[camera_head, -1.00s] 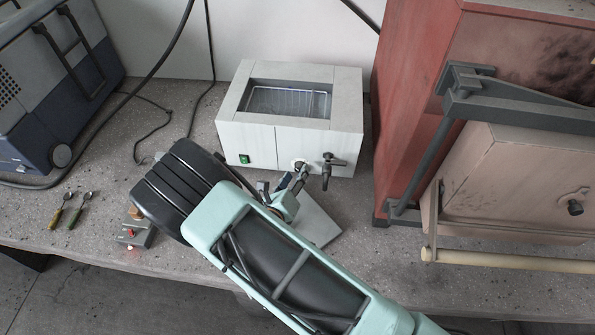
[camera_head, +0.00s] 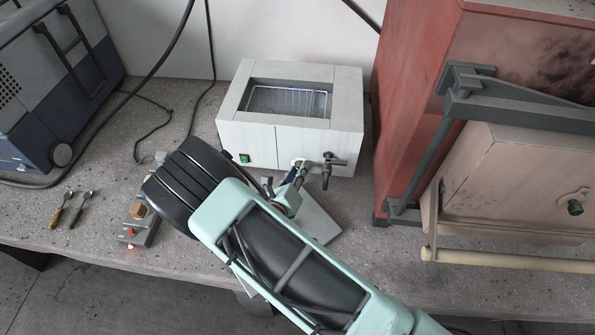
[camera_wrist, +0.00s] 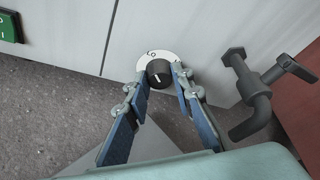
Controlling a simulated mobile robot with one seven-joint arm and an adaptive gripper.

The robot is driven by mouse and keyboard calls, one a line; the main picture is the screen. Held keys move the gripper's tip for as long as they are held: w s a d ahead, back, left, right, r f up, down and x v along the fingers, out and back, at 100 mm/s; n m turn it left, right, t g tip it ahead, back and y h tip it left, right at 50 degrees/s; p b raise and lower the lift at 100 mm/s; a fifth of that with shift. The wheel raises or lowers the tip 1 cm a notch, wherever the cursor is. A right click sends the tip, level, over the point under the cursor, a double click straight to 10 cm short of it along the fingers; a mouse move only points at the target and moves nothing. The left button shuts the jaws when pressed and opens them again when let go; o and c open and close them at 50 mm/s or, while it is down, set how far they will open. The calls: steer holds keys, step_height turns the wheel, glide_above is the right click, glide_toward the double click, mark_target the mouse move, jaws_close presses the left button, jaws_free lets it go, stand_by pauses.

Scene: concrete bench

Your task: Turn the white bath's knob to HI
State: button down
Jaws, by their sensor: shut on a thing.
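The white bath (camera_head: 247,145) stands at the back of the bench, with a wire basket in its open top. Its black knob (camera_wrist: 159,72) sits on a white round dial (camera_wrist: 150,57) on the front face. A short pale line shows on the knob's face. Small dark marks on the dial are too small and partly hidden to read fully. My gripper (camera_wrist: 160,80) has its two fingers around the knob, one on each side, shut on it. In the head view my gripper (camera_head: 297,171) reaches the bath's front, and the knob is mostly hidden there.
A dark tap (camera_head: 328,168) juts out just right of the knob. A green switch (camera_head: 244,158) is at the front's left. A red furnace (camera_head: 412,90) stands close on the right. A small grey box (camera_head: 138,230) and two small tools (camera_head: 70,208) lie left.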

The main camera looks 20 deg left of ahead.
steer(key=shift+d+m+g+y+b, duration=0.15)
steer(key=shift+m+g+y+b, duration=0.25)
steer(key=shift+m, duration=0.7)
steer(key=shift+w+d+f+m+y+b, duration=0.15)
steer(key=shift+m+y+b, duration=0.65)
steer(key=shift+m+b, duration=0.4)
steer(key=m+y+b, duration=0.1)
steer(key=m+b, duration=0.1)
steer(key=b, duration=0.1)
steer(key=m+y+b, duration=0.1)
steer(key=b, duration=0.1)
steer(key=shift+d+f+m+g+y+b, duration=0.2)
steer(key=shift+m+g+y+b, duration=0.1)
steer(key=shift+m+g+b, duration=0.1)
steer(key=m+y+b, duration=0.1)
steer(key=m+b, duration=0.1)
steer(key=shift+a+r+b, duration=0.1)
steer(key=shift+r+b, duration=0.05)
steer(key=shift+b, duration=0.15)
steer(key=shift+m+y, duration=0.7)
steer(key=shift+m, duration=0.5)
steer(key=shift+r, duration=0.1)
steer(key=c, duration=1.7)
jaws_free()
